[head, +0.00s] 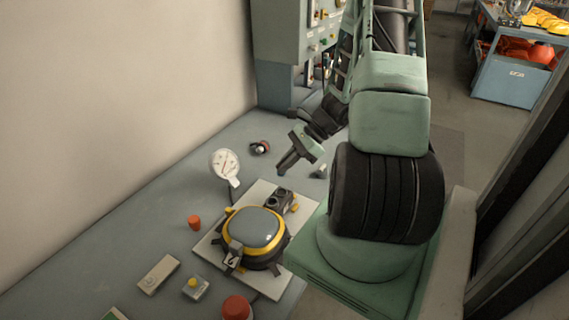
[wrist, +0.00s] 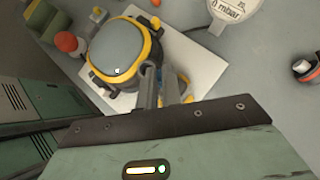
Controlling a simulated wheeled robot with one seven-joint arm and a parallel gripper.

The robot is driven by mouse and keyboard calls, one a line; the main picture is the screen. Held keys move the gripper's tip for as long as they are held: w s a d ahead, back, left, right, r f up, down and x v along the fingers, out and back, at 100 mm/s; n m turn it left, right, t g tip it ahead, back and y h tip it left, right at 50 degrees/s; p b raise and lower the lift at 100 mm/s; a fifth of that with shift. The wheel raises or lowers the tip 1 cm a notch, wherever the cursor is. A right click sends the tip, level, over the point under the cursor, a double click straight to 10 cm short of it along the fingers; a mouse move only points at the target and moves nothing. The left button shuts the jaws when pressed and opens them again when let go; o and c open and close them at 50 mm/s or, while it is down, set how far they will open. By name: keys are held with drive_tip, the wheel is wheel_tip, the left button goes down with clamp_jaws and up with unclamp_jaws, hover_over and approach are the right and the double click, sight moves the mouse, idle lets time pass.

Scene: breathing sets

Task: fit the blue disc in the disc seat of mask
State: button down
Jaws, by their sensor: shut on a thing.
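The mask (head: 254,232) lies on a pale board, with a grey visor and a yellow rim. It also shows in the wrist view (wrist: 118,55). A dark block with round openings (head: 277,200) sits at its back edge; I cannot tell clearly which part is the disc seat. My gripper (head: 285,170) is above the bench, behind the mask and apart from it, tilted downward. In the wrist view its fingers (wrist: 160,88) are close together.
A round gauge (head: 225,165) stands left of the board (head: 212,248). An orange cylinder (head: 194,222), a pale box (head: 159,275), a yellow-button box (head: 195,287) and a red knob (head: 236,307) are around it. A small dark-and-red part (head: 259,147) lies behind. The left bench is mostly clear.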

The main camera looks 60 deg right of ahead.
drive_tip(key=shift+p, duration=0.4)
drive_tip(key=b, duration=0.5)
approach(277, 194)
drive_tip(key=w+a+f, duration=0.2)
drive_tip(key=w+a, duration=0.1)
drive_tip(key=shift+a+f, duration=0.1)
drive_tip(key=shift+f, duration=0.05)
drive_tip(key=shift+f+b, duration=0.8)
drive_tip(key=shift+f, duration=0.3)
idle(0.9)
drive_tip(key=c, duration=1.6)
unclamp_jaws()
drive_tip(key=shift+o, duration=0.5)
drive_tip(key=b+v, duration=0.2)
drive_tip(key=v, duration=1.5)
drive_tip(key=shift+d+r, duration=0.25)
drive_tip(key=shift+w, duration=0.1)
